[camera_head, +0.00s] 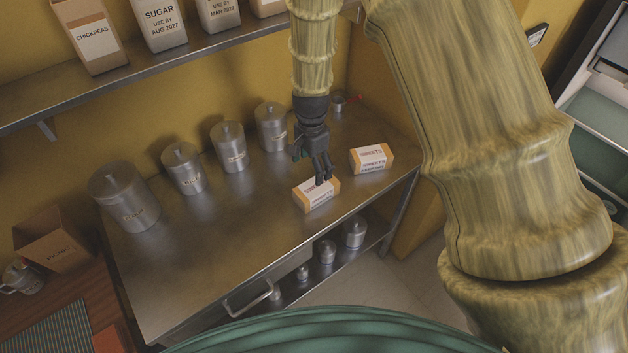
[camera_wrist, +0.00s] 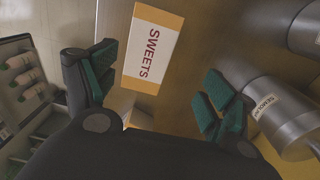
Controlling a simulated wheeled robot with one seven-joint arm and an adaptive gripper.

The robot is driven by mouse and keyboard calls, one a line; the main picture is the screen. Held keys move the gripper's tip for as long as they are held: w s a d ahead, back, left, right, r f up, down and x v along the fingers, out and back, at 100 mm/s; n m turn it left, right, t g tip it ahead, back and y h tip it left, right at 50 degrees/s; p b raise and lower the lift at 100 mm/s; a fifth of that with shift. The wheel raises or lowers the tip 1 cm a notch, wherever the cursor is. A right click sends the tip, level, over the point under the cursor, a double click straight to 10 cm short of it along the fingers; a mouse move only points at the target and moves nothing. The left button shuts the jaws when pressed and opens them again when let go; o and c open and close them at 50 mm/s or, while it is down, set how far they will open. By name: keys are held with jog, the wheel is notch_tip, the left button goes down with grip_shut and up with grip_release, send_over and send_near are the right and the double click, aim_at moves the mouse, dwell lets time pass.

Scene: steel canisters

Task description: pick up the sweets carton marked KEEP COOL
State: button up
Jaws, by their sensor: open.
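Two white-and-orange sweets cartons stand on the steel bench. The nearer carton (camera_head: 311,197) is partly hidden by my gripper (camera_head: 322,180), which points down at it. The other carton (camera_head: 371,159) stands a little to the right and further back. Both labels carry SWEETS with smaller print below that I cannot read, so I cannot tell which says KEEP COOL. In the wrist view a carton (camera_wrist: 152,47) marked SWEETS lies beyond and between my open fingers (camera_wrist: 157,88), nothing held. I cannot tell whether the fingers touch the carton.
Several lidded steel canisters (camera_head: 231,150) line the back of the bench (camera_head: 215,245). One canister (camera_wrist: 270,112) shows right of the fingers in the wrist view. A small metal pot (camera_head: 338,103) stands at the back corner. The bench left of the cartons is clear.

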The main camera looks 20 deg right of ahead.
aim_at(317, 190)
jog(key=shift+s+f, duration=0.15)
jog(key=shift+f, duration=0.15)
jog(key=shift+s+d+f+p, duration=0.3)
jog(key=shift+s+f+p, duration=0.25)
jog(key=shift+s+f, duration=0.35)
jog(key=f, duration=0.1)
jog(key=w+f, duration=0.1)
jog(key=shift+w+f, duration=0.2)
jog(key=shift+f, duration=0.1)
jog(key=shift+s+d+f+p, duration=0.1)
jog(key=shift+s+p, duration=0.4)
jog(key=shift+p, duration=0.15)
jog(key=f, duration=0.1)
jog(key=f+p, duration=0.1)
jog(key=shift+w+d+f, duration=0.15)
jog(key=shift+w+f, duration=0.05)
jog(key=shift+f, duration=0.2)
jog(key=shift+s+f+p, duration=0.15)
jog(key=shift+f+p, duration=0.3)
jog(key=shift+f, duration=0.5)
jog(key=shift+c, duration=0.2)
